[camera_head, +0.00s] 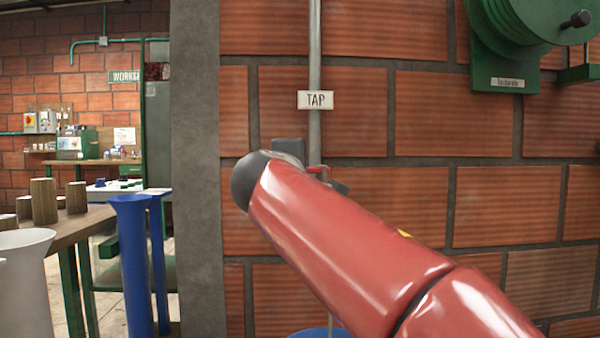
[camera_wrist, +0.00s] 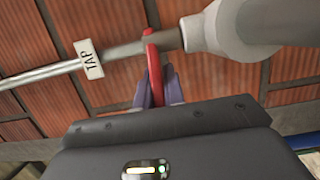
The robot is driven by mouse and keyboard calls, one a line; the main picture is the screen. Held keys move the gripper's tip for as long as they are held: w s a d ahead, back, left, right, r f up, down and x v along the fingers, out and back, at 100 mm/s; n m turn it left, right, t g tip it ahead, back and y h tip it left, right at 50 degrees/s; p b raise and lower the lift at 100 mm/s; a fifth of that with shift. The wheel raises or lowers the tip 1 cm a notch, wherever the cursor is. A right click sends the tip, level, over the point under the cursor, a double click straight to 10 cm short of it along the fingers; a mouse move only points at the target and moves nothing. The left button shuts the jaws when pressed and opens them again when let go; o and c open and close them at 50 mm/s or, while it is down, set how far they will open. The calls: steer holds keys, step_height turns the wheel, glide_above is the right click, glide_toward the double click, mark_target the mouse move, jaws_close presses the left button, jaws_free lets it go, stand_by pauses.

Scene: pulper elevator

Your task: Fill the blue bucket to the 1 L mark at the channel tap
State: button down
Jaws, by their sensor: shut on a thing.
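The tap's red lever (camera_wrist: 153,65) shows in the wrist view beside its grey pipe. The two fingers of my gripper (camera_wrist: 158,88) are closed on either side of this lever. In the head view the red lever (camera_head: 318,168) shows just above my red arm, below the TAP sign (camera_head: 315,100); my gripper is mostly hidden there behind the arm. The blue bucket (camera_head: 318,333) shows only as a strip of blue at the bottom edge. A thin pale vertical line stands above it; I cannot tell if it is water. The bucket's level and marks are out of view.
A brick wall with a grey vertical pipe (camera_head: 315,50) stands in front of me. A green reel (camera_head: 525,25) hangs at upper right. A wooden table (camera_head: 85,222) with several brown cylinders and tall blue stands (camera_head: 133,260) are at the left, past the concrete pillar (camera_head: 197,150).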

steer(key=c, duration=1.5)
jaws_free()
steer(key=v, duration=0.7)
steer(key=shift+s+a+b, duration=0.15)
steer(key=shift+s+b, duration=0.25)
steer(key=shift+s, duration=0.1)
